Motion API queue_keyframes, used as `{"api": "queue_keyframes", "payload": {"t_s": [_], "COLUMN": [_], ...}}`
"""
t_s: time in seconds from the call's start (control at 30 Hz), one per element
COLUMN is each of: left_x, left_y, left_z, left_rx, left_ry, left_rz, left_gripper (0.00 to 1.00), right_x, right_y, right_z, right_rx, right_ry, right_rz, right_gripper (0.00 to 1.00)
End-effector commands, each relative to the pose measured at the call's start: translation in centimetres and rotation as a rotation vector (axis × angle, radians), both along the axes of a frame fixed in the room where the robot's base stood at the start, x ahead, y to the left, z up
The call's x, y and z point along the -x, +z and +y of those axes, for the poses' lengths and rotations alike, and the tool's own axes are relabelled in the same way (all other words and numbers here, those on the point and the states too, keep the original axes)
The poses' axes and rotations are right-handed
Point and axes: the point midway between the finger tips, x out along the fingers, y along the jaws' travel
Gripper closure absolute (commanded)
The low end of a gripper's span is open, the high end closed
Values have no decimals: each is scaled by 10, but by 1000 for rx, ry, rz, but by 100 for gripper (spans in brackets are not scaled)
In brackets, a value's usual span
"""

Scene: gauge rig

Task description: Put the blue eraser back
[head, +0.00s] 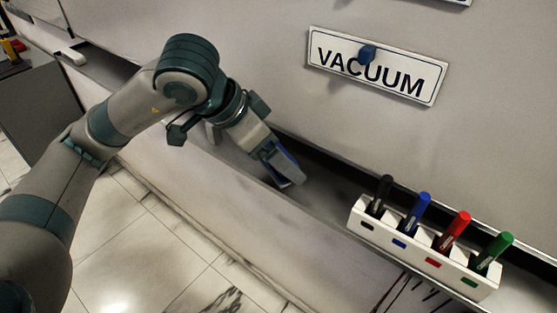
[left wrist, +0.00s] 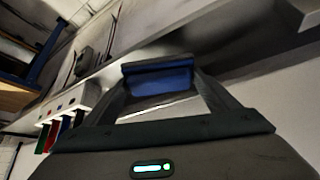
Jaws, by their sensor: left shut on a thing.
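The blue eraser (left wrist: 162,80) is held between the two fingers of my left gripper (left wrist: 160,85) in the left wrist view. In the head view my left gripper (head: 280,167) points down and right over the grey ledge (head: 325,188) below the board, and a strip of the eraser (head: 284,182) shows under the fingers. The fingers hide most of the eraser there. I cannot tell whether the eraser touches the ledge. My right gripper is not in view.
A white holder (head: 402,254) with black, blue, red and green markers sits on the ledge at the right. A VACUUM sign (head: 400,82) with a blue magnet (head: 367,53) is on the board (head: 230,30). A white object (head: 72,56) lies on the ledge's far left. The ledge between gripper and holder is clear.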

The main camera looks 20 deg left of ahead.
Motion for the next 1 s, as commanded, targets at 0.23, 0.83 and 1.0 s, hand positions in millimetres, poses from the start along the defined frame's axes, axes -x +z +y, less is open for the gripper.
{"api": "queue_keyframes", "payload": {"t_s": [0.23, 0.83, 1.0], "left_x": [0, -3, -3], "left_y": [-19, -29, -28], "left_z": [-1, -1, -1], "left_rx": [0, 0, -1], "left_ry": [-1, 0, 0], "left_rz": [4, 0, 1], "left_gripper": [40, 40, 0], "right_x": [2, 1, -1], "right_y": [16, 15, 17], "right_z": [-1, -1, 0], "right_rx": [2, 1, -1], "right_ry": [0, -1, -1], "right_rz": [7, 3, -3], "right_gripper": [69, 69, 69]}}
